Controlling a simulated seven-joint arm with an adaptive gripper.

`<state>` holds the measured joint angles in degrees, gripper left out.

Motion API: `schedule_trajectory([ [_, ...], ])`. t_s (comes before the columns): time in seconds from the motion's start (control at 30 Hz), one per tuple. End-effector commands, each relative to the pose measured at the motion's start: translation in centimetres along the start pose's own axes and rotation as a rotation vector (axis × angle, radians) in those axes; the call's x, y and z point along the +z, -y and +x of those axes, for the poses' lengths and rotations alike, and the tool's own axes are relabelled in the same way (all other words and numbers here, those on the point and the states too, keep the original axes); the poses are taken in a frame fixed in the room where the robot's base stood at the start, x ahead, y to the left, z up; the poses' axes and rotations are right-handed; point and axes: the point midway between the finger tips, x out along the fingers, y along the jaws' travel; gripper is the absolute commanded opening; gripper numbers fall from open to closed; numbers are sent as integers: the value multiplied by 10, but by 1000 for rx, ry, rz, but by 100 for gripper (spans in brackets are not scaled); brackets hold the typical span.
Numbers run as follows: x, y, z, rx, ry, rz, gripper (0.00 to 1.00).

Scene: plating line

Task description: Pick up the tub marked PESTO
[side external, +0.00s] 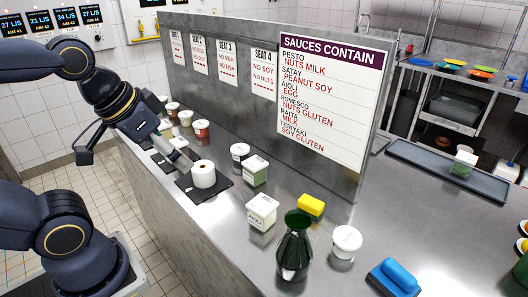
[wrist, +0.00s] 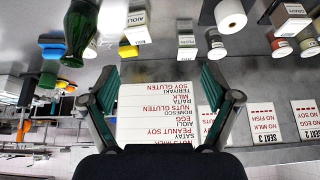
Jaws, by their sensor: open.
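No label that I can read says PESTO on a tub. A green-sided carton (side external: 255,171) with a white top stands on the counter below the sauce board; its label is too small to read, and it also shows in the wrist view (wrist: 187,46). A clear tub with green contents (side external: 464,164) stands on the tray at the back right, its marking unreadable. A white carton marked AIOLI (side external: 262,212) stands nearer the front. My gripper (side external: 181,160) is above the counter's left part, near the white roll; in the wrist view its fingers (wrist: 160,78) are spread and empty.
A white roll (side external: 203,174) stands on a dark mat. The allergen board (side external: 318,105) stands on a metal partition behind. Several small tubs line the left.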

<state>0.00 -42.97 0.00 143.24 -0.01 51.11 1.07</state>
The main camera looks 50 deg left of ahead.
Motion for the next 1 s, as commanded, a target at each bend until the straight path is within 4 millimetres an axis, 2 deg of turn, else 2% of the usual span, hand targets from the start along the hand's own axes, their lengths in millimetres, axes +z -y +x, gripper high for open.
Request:
schedule_trajectory([
  [0.07, -22, -2, -8, 2, -72, 49, 88],
  [0.1, -39, -4, -9, 0, -100, 82, 88],
  [0.23, -89, -2, 4, -23, -120, 138, 88],
  [0.37, -138, 13, 42, -39, -96, 157, 88],
  [0.4, -150, 21, 58, -39, -82, 153, 88],
  [0.5, -168, 41, 99, -30, -39, 126, 88],
  [0.6, -170, 61, 136, -13, 12, 77, 88],
  [0.7, -162, 75, 161, 2, 65, 30, 88],
  [0.87, -148, 88, 182, 8, 111, -10, 88],
  [1.0, -144, 88, 206, 8, 112, -11, 88],
])
